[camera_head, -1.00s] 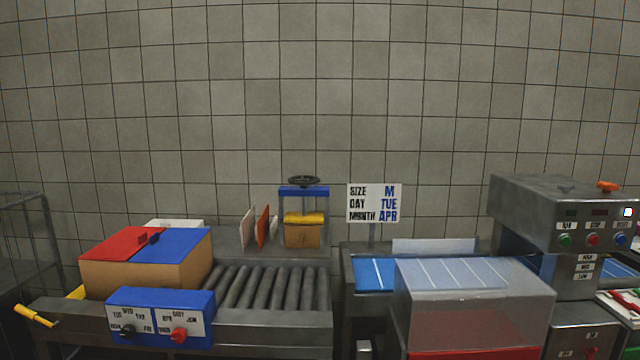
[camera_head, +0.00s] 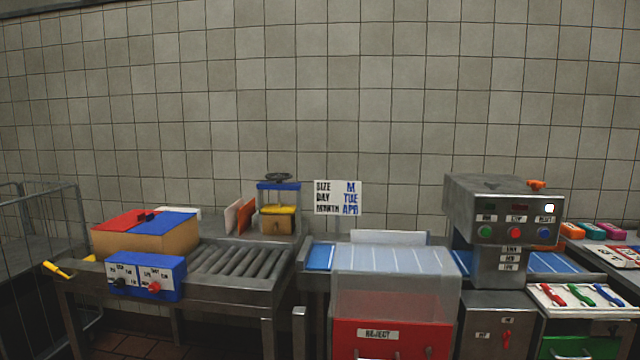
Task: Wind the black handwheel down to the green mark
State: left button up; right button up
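The black handwheel (camera_head: 278,177) sits on top of a blue crossbar (camera_head: 278,186) at the back of the left bench. Below the bar is a yellow-topped block (camera_head: 278,210) over a tan box front (camera_head: 277,226). I cannot make out a green mark on this press; it is too small or hidden. Neither of my grippers shows in the head view.
A roller conveyor (camera_head: 238,260) lies in front of the press. Left of it stand a box with red and blue flaps (camera_head: 165,222) and a blue dial panel (camera_head: 146,277). A clear cover (camera_head: 395,290) and a steel machine (camera_head: 500,205) stand right.

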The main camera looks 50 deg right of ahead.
aim_at(279, 177)
jog(key=z, duration=0.05)
jog(key=k, duration=0.65)
jog(key=z, duration=0.6)
jog(key=i, duration=0.95)
jog(key=z, duration=0.05)
